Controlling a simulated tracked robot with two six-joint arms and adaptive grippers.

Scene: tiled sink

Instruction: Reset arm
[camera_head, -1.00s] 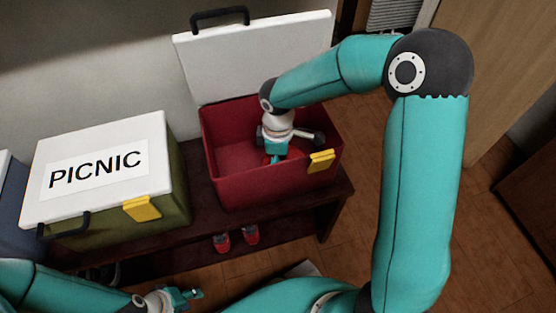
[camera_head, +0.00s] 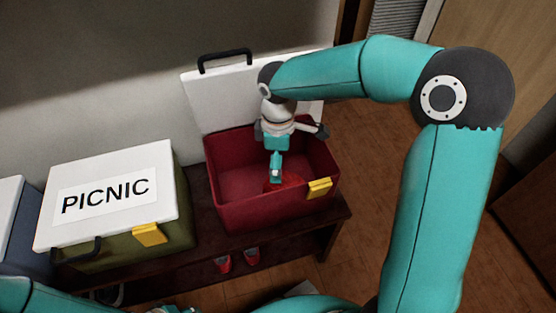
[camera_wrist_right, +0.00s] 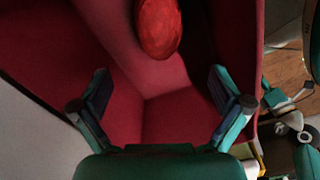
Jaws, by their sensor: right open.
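My right gripper (camera_head: 276,168) is open and empty, pointing down over the open red cooler box (camera_head: 235,212). In the right wrist view the two fingers (camera_wrist_right: 160,92) are spread apart above the red interior. A rounded red object (camera_wrist_right: 158,27) lies in the box, apart from the fingers; it also shows in the head view (camera_head: 291,182), partly behind the gripper. My left gripper (camera_head: 175,309) is only just in view at the bottom edge, mostly cut off, so its fingers cannot be made out.
The box's white lid (camera_head: 215,97) stands open behind it. A closed green cooler (camera_head: 185,215) marked PICNIC stands to the left, with a blue one (camera_head: 22,228) beyond. They stand on a dark bench (camera_head: 325,225). Red items (camera_head: 238,261) sit underneath. Wooden floor is free at right.

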